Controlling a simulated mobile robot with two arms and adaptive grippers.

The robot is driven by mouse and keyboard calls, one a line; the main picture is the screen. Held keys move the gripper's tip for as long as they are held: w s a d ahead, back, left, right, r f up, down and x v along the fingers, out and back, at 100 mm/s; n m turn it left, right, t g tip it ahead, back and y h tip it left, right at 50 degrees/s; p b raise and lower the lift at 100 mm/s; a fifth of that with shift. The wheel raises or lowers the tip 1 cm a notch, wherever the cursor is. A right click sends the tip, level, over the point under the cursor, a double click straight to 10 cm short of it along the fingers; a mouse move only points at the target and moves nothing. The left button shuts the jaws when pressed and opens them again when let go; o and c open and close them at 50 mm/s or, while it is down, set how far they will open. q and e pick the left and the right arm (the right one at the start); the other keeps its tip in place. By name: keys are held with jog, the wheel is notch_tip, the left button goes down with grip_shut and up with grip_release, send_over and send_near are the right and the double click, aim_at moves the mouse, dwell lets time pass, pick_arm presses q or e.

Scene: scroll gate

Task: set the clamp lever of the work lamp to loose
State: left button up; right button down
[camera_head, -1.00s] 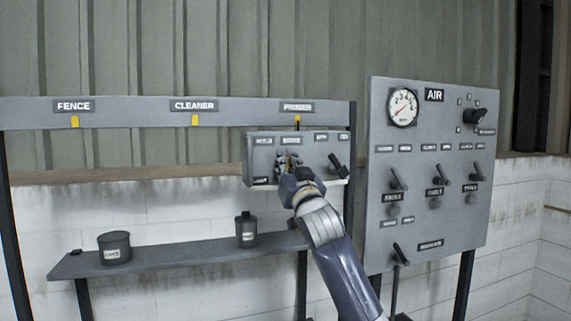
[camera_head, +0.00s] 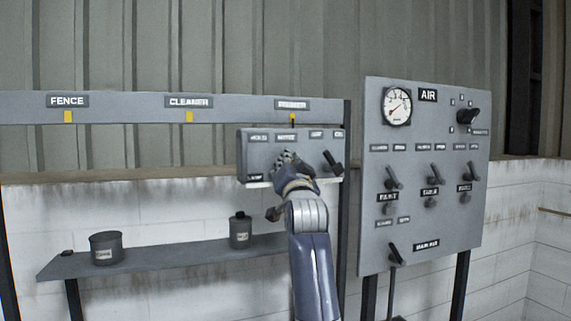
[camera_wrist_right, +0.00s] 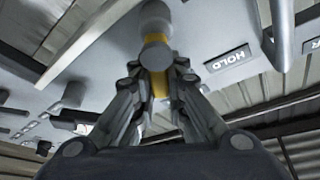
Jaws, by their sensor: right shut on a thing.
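A grey box (camera_head: 246,155) hangs on the rack frame below the PRIMER label, with small labels along its top and one at its lower left that seems to read LAMP. My right gripper (camera_head: 286,157) is at the front of this box and covers a lever there. In the right wrist view the gripper (camera_wrist_right: 157,95) is closed around the lever (camera_wrist_right: 156,52), which has a grey round end and a yellow part between the fingers. The lever's exact setting is hard to tell. My left gripper is not in view.
A second dark lever (camera_head: 331,162) stands at the right of the box. The AIR panel (camera_head: 425,215) with a gauge and several levers stands to the right. A shelf (camera_head: 170,262) below holds a can (camera_head: 106,249) and a bottle (camera_head: 240,231).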

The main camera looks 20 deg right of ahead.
jog(key=shift+d+m+h, duration=0.1)
jog(key=shift+m+h, duration=0.2)
jog(key=shift+m, duration=0.2)
jog(key=c, duration=1.6)
grip_release()
jog(key=shift+f, duration=0.1)
jog(key=v, duration=1.2)
